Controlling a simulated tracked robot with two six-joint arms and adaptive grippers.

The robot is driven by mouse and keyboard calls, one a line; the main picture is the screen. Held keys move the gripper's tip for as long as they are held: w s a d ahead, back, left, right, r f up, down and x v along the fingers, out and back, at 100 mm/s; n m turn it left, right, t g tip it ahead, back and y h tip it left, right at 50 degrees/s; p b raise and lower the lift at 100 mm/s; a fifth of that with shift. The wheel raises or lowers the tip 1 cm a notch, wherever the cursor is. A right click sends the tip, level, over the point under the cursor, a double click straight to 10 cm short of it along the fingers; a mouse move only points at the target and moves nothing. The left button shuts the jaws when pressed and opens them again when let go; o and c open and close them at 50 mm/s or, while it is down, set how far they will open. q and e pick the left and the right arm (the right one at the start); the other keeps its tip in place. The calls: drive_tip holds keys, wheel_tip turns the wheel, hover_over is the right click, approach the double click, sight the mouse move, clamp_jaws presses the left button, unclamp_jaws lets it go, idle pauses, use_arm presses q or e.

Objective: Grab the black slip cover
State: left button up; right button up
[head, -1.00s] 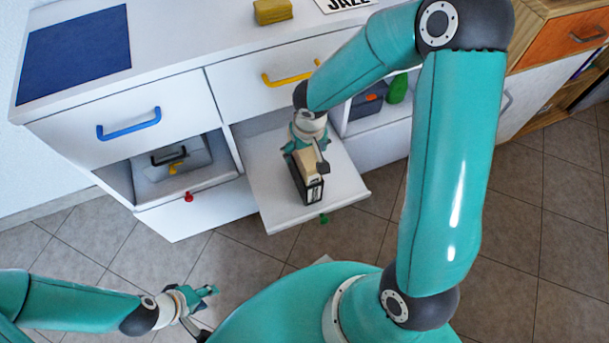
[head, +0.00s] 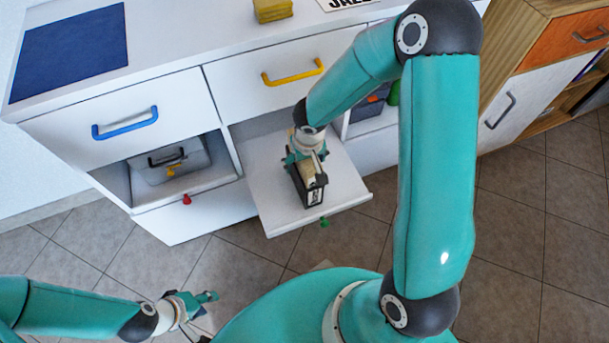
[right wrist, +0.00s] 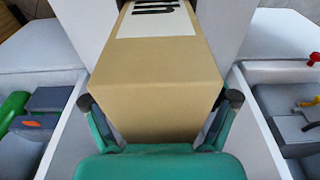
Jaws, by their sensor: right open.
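A tan box (right wrist: 165,75) with a white label and black lettering on top fills the middle of the right wrist view. In the head view a black-sided case (head: 313,190) with a pale front label and a tan top stands on the pull-out shelf. I cannot tell a separate black slip cover from it. My right gripper (right wrist: 160,102) is open, with one finger on each side of the tan box's near end; contact is unclear. In the head view it covers the case's rear part. My left gripper (head: 203,313) is open and empty, low at the left, away from the shelf.
The white pull-out shelf (head: 270,203) has free room around the case. A grey toolbox (head: 172,165) sits in the left compartment. Drawers above have a blue handle (head: 125,124) and a yellow handle (head: 292,73). A yellow block (head: 272,10) lies on the cabinet top.

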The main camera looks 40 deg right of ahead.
drive_tip(key=shift+f+b, duration=0.25)
drive_tip(key=shift+b, duration=0.2)
idle(0.6)
drive_tip(key=c, duration=1.6)
drive_tip(key=shift+r, duration=0.1)
